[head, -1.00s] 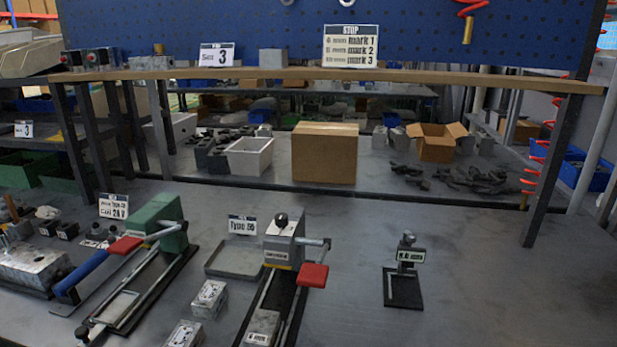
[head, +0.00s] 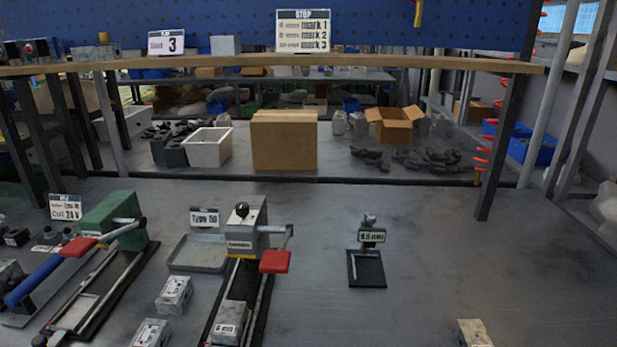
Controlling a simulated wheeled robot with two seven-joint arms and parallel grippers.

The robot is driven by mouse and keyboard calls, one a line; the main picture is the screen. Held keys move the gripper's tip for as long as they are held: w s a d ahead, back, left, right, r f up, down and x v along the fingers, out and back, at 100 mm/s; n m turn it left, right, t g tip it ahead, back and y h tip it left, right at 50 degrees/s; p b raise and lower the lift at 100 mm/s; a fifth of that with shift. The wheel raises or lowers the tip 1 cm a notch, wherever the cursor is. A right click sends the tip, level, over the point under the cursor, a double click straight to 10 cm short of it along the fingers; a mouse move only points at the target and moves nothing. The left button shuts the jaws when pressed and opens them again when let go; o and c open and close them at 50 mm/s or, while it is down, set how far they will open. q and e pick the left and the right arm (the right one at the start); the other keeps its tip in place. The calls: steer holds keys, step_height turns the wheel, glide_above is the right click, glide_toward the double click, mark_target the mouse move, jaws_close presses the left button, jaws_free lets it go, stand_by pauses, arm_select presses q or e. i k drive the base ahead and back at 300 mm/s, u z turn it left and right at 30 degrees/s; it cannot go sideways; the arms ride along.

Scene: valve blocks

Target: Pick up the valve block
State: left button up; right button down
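Several small grey metal blocks that look like valve blocks are on the grey bench. One labelled block (head: 174,294) lies left of the middle fixture. Another labelled block (head: 151,333) is nearer, partly cut by the bottom edge. A third block (head: 229,325) sits at the near end of the middle fixture (head: 241,240), which has a red lever. A further block (head: 473,333) stands alone at the bottom right, its lower part cut off. I cannot tell which one the task means. Neither of my grippers is in view.
A grey tray (head: 197,253) marked Type 50 lies behind the blocks. A green press (head: 112,222) with a red-and-blue handle stands left. A small gauge stand (head: 367,262) stands right of the middle. The bench's right side is largely clear. A shelf (head: 270,63) crosses above.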

mark_target(228, 330)
steer(key=u, duration=1.65)
steer(key=k, duration=0.9)
steer(key=z, duration=0.7)
steer(key=i, duration=0.5)
steer(key=u, duration=0.05)
